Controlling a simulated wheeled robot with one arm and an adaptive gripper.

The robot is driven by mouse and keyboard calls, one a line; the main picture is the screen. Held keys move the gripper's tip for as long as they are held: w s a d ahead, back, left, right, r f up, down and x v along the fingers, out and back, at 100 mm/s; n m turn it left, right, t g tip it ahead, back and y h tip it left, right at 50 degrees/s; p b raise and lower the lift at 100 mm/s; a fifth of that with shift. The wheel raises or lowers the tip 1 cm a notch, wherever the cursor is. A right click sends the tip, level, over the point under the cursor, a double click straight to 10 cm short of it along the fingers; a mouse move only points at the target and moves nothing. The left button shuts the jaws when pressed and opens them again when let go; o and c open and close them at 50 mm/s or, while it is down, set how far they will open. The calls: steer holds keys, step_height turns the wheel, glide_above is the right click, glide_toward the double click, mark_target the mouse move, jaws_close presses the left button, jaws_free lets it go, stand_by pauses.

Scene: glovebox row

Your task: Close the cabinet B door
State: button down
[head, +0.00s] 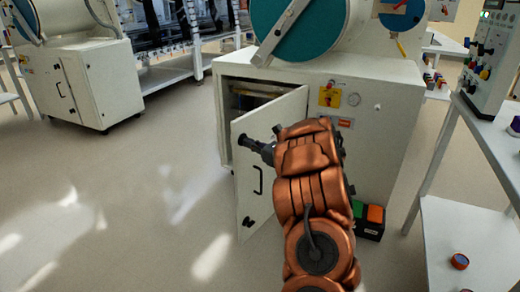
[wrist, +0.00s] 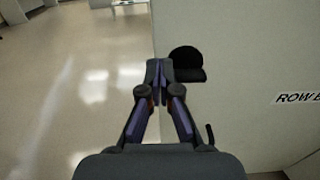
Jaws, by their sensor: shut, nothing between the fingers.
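The cabinet (head: 385,150) stands at the centre of the head view with its door (head: 246,205) ajar. The door joins at the right of the opening, and its free edge swings out to the left. A black handle (head: 258,180) is on its outer face. My gripper (head: 243,140) is at the upper part of that face, near the free edge. In the wrist view my gripper (wrist: 158,70) is shut and empty, its tips by the left edge of the white panel (wrist: 240,45). I cannot tell whether they touch it. A black rounded fitting (wrist: 187,62) is beside the tips.
A dark box with green and orange tops (head: 370,220) stands on the floor right of my arm. A grey table (head: 465,240) is at the right. Another cabinet (head: 75,80) is at the upper left. The floor (head: 120,200) left of the door is clear.

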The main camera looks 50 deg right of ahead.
mark_target(236, 138)
steer(key=shift+w+a, duration=0.1)
steer(key=shift+w, duration=1.85)
